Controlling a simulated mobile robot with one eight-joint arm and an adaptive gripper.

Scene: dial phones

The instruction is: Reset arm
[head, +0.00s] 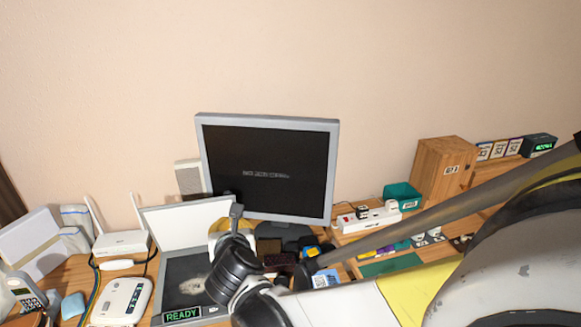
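My arm (345,303) reaches in from the right edge, with a white and yellow link and a long dark bar. It ends in a dark round joint (235,268) in front of the desk's middle, over the flat device with a READY label (182,315). A small grey piece sticks up from this end. I cannot make out gripper fingers, so I cannot see whether they are open or shut, or hold anything. A phone with a keypad (28,294) is at the far left, partly cut off by the frame edge.
A monitor (268,170) stands behind my arm's end. A white router (122,243) and a white box-like device (122,301) are at left. A power strip (369,219), green bin (403,195) and wooden box (443,170) are at right. The desk is crowded; the wall above is bare.

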